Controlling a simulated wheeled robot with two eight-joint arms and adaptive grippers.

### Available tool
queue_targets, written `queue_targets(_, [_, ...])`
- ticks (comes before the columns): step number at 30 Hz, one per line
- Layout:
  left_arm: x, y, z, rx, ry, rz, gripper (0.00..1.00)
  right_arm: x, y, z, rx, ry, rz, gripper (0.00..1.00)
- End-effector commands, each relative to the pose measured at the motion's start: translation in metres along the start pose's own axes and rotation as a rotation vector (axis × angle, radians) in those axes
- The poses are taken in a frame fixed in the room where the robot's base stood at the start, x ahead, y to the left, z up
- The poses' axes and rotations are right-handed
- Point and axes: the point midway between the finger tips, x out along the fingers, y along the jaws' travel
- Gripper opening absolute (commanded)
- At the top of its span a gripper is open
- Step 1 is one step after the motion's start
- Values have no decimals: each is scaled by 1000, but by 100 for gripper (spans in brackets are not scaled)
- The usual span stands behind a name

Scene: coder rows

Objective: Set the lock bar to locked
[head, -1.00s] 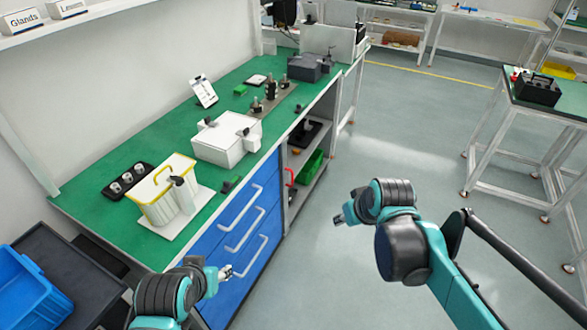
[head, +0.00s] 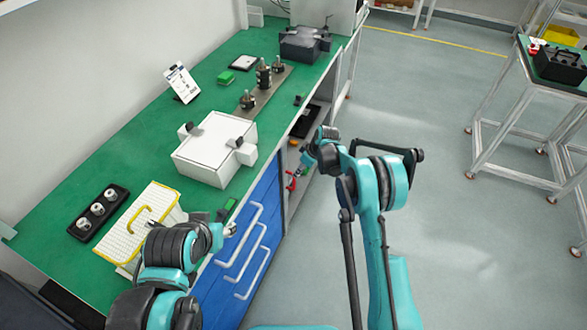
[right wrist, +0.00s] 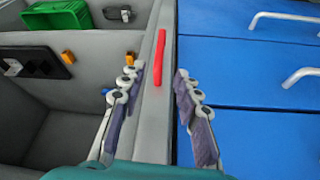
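A red bar (right wrist: 160,57), the likely lock bar, lies lengthwise on the grey upright between the blue drawers and the open shelves. In the head view the red bar (head: 291,181) shows small, at the drawer unit's right edge. My right gripper (right wrist: 156,84) is open and empty. Its two fingers straddle the line of the upright, with the red bar ahead of and between the fingertips, apparently untouched. In the head view my right gripper (head: 302,170) is close to the bar. My left gripper (head: 231,229) is by the bench's front edge, too small to read.
Blue drawers (head: 236,262) with protruding silver handles stand left of the bar. Open grey shelves hold a green bin (right wrist: 58,27) and a dark panel (right wrist: 38,65). A white box (head: 212,150) and a yellow-rimmed container (head: 140,222) stand on the green bench.

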Motion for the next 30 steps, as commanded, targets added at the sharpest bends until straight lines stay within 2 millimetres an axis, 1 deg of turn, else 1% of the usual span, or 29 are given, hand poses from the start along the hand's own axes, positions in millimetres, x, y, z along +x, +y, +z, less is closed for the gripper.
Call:
queue_targets(1, [0,0,0,0,0,0,44,8,0,1,-8,0,-5,33])
queue_targets(7, [6,0,5,0,0,0,44,30,-1,3,-17,-1,-10,33])
queue_targets(12, [17,0,12,0,0,0,44,60,-1,3,-18,0,-10,33])
queue_targets(15, [21,0,16,0,0,0,44,74,-1,3,-17,0,-9,33])
queue_targets(18, [24,0,18,0,0,0,44,84,-1,2,-16,-1,-9,33])
queue_targets(22, [26,0,19,0,0,0,44,90,-1,2,-15,-1,-9,33])
queue_targets(29, [25,0,18,0,0,0,44,90,-1,2,-15,-1,-9,33])
queue_targets(30, [25,0,18,0,0,0,44,90,-1,2,-15,-1,-9,27])
